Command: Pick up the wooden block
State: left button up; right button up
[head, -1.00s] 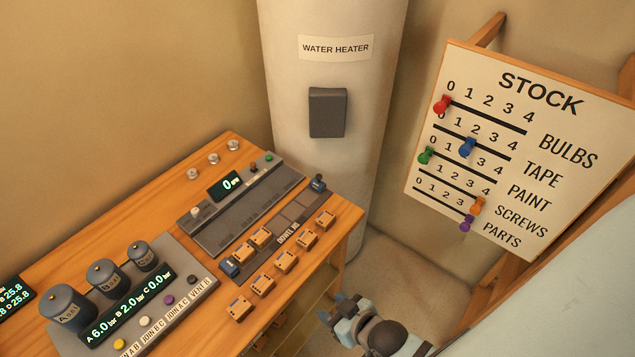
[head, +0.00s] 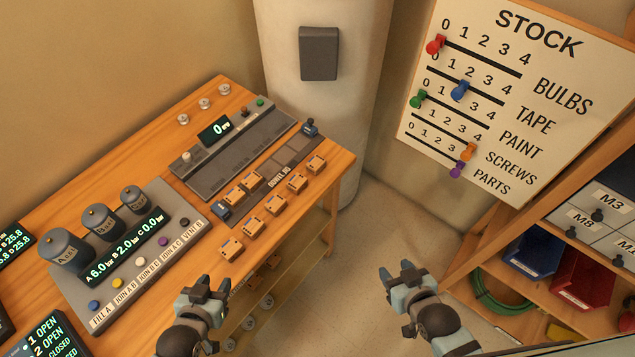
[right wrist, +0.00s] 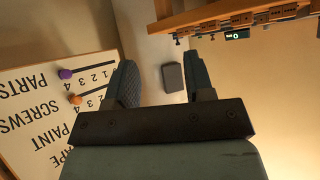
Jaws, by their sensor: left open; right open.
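Several small wooden blocks sit on the bench. One row of loose blocks runs along the front edge, from the nearest block (head: 231,248) to the farthest block (head: 316,165). Two more blocks (head: 237,196) sit in the dark dowel jig (head: 292,157). I cannot tell which block is meant. My left gripper (head: 205,288) is open and empty, in front of the bench edge and nearer me than the nearest block. My right gripper (head: 396,272) is open and empty over the floor, right of the bench. Its two fingers also show apart in the right wrist view (right wrist: 162,78).
The bench (head: 330,190) also bears a console with gauges and buttons (head: 130,250) and a grey panel (head: 230,150). A stock board (head: 500,70) and shelves with bins (head: 580,285) are at right. Floor between is clear.

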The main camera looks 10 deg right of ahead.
aim_at(296, 184)
jog(key=k+l+u, duration=0.1)
jog(key=u, duration=0.35)
jog(key=k+l+u, duration=0.1)
jog(key=l+u, duration=0.15)
jog(key=u, duration=0.2)
jog(key=k+l+u, duration=0.1)
jog(key=u, duration=0.35)
